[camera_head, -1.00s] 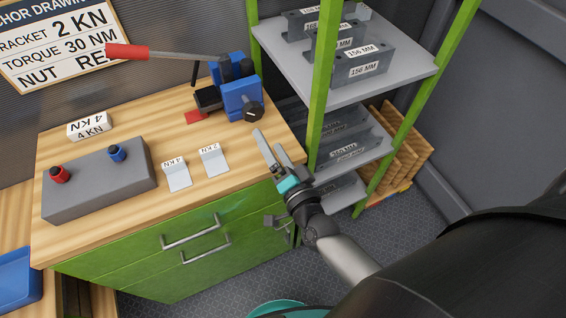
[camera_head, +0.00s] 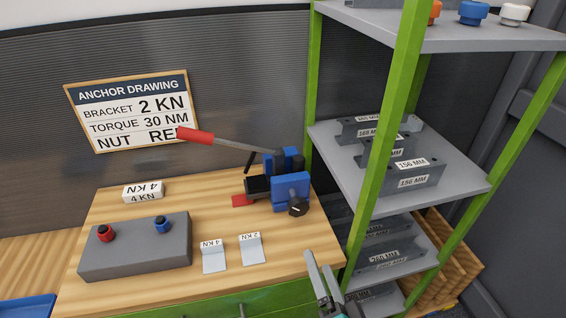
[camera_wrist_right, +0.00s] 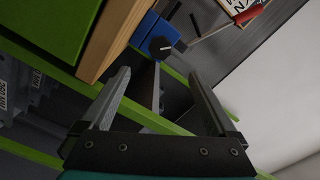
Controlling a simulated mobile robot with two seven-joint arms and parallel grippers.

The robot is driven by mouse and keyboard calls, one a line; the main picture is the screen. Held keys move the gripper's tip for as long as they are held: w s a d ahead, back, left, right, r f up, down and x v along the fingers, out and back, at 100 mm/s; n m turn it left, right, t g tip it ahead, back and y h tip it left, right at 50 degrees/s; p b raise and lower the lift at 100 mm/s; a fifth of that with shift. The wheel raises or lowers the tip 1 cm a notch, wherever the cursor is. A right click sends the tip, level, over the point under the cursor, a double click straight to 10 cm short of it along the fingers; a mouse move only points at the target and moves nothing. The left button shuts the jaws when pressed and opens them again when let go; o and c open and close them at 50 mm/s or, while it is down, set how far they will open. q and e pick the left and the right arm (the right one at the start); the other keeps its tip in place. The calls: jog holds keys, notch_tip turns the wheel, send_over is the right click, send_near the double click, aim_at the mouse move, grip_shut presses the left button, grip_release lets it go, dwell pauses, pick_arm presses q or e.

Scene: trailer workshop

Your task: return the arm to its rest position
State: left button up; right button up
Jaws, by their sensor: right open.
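My right gripper (camera_head: 324,283) shows at the bottom of the head view, in front of the bench's right front corner. Its two fingers are apart and nothing is between them. In the right wrist view the open fingers (camera_wrist_right: 160,100) also frame an empty gap, with the bench edge and a green shelf post beyond. Most of the right arm is below the head view's edge. My left gripper is in neither view.
The wooden bench (camera_head: 135,295) carries a blue bending tool (camera_head: 290,190) with a red-handled lever, a grey block (camera_head: 135,255) with red and blue knobs, and two small brackets. The green-posted shelf (camera_head: 470,185) stands close right of my gripper, holding labelled grey parts.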

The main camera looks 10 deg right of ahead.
jog(key=s+f+n+g+y+b, duration=0.1)
jog(key=s+f+n+g, duration=0.3)
jog(key=f, duration=0.9)
jog(key=s+f+n+g, duration=0.4)
jog(key=s+f, duration=0.1)
jog(key=f, duration=0.7)
jog(key=s+d+f+n+g, duration=0.2)
jog(key=s+f+g, duration=0.2)
jog(key=s+f, duration=0.4)
jog(key=s+d+f+n+g+h+b, duration=0.1)
jog(key=s+f+g, duration=0.4)
jog(key=s, duration=0.9)
notch_tip(320, 180, down, 3)
jog(key=d+n, duration=0.1)
jog(key=n, duration=0.1)
jog(key=shift+n+h, duration=0.3)
